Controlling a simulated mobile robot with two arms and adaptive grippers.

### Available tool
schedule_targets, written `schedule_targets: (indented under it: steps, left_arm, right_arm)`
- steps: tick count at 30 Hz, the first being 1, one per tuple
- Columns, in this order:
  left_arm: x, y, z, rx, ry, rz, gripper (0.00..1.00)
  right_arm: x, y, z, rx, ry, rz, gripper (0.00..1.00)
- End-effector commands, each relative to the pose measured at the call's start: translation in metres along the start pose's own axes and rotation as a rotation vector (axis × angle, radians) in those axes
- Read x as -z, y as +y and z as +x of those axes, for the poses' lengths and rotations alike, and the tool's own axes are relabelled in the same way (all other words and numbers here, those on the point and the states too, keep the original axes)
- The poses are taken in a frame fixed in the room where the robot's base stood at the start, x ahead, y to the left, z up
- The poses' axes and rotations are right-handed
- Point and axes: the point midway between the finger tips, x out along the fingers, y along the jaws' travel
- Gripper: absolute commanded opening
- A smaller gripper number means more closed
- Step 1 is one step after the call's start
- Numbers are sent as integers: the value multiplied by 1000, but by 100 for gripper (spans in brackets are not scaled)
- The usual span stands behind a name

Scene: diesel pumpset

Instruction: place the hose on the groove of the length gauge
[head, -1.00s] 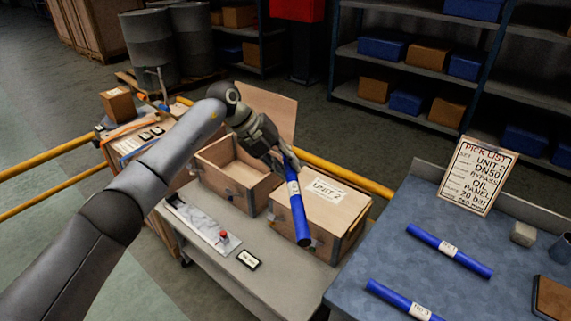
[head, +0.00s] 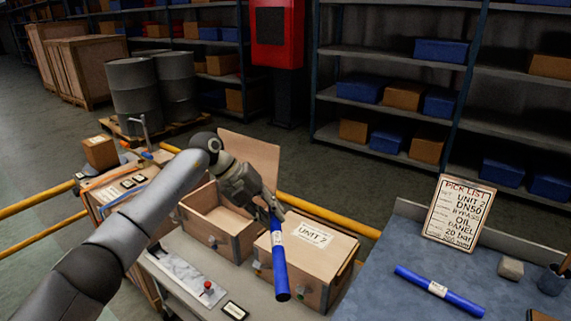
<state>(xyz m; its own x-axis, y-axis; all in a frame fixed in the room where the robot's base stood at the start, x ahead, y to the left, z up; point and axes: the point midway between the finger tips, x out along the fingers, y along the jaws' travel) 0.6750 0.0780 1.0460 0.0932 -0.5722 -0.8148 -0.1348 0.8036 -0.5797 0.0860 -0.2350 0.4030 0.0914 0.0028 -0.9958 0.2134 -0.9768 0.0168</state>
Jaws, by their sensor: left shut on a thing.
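My left gripper (head: 270,207) is shut on a blue hose (head: 279,262) with a white label. The hose hangs steeply down from the fingers, in front of the closed box labelled UNIT 2 (head: 318,259). A second blue hose (head: 439,291) with a white label lies on the blue-grey table (head: 385,265) at right. I cannot make out the length gauge or its groove for certain. A pale plate with a red knob (head: 184,274) lies on the bench left of the held hose. My right gripper is not in view.
An open wooden box (head: 221,217) stands left of the UNIT 2 box. A pick list sign (head: 459,213) stands on the table, with a grey block (head: 510,268) and a dark cup (head: 553,280) nearby. A yellow rail (head: 325,214) runs behind the boxes.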

Motion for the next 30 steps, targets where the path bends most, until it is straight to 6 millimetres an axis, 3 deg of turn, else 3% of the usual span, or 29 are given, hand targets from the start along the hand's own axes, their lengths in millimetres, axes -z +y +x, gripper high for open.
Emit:
schedule_targets:
  steps: [14, 24, 30]
  left_arm:
    - [67, -11, 4, -2, 430, 601, 0]
    - [121, 9, 7, -8, 801, 1119, 0]
    - [142, 23, 6, -7, 959, 1343, 0]
  right_arm:
    - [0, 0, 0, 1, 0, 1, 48]
    - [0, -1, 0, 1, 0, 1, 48]
    - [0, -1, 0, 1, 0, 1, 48]
